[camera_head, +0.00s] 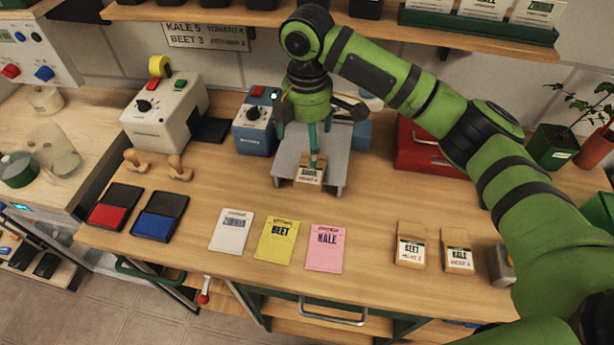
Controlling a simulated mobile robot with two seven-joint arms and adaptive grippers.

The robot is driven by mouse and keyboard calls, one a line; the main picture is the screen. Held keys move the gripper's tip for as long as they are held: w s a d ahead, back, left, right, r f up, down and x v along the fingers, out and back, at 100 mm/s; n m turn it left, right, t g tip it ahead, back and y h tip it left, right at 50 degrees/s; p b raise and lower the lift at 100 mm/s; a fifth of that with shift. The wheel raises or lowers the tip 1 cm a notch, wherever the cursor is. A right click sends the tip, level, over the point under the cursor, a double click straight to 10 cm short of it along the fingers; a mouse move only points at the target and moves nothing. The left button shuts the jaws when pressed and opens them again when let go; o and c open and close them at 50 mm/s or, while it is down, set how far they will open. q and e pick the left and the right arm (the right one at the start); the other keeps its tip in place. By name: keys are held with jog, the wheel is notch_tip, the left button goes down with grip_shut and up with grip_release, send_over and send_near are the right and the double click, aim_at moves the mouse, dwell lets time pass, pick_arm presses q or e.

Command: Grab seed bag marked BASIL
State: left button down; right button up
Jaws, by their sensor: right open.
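No label in view reads clearly as BASIL. A small brown bag (311,176) with a white label lies on the front part of a grey stand (340,165) at the bench's middle; its label is partly covered and too small to read surely. My right gripper (312,150) points down over the stand with its teal fingers spread, open. One fingertip overlaps the bag in the picture; I cannot tell if it touches. My left gripper is not in view.
White (231,231), yellow BEET (277,241) and pink KALE (325,250) packets lie along the front. Red (114,207) and blue (160,215) ink pads lie left. A blue device (254,125) and a red box (425,148) flank the stand. A shelf (220,15) hangs above.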

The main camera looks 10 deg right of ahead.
aim_at(311, 176)
jog(key=shift+s+f+b, duration=0.25)
jog(key=shift+f+b, duration=0.05)
jog(key=shift+f, duration=0.2)
jog(key=shift+s+f+b, duration=0.2)
jog(key=shift+f+b, duration=0.05)
jog(key=shift+f, duration=0.25)
jog(key=f+p, duration=0.1)
jog(key=f, duration=0.1)
jog(key=f+p, duration=0.1)
jog(key=f, duration=0.1)
jog(key=f+p, duration=0.1)
jog(key=f, duration=0.1)
jog(key=shift+s+d+f, duration=0.2)
jog(key=shift+d, duration=0.1)
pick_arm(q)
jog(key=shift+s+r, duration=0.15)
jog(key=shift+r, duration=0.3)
pick_arm(e)
jog(key=shift+w+f, duration=0.1)
jog(key=shift+f, duration=0.3)
jog(key=c, duration=1.2)
jog(key=shift+r, duration=0.1)
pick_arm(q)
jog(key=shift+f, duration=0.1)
pick_arm(e)
jog(key=shift+r, duration=0.1)
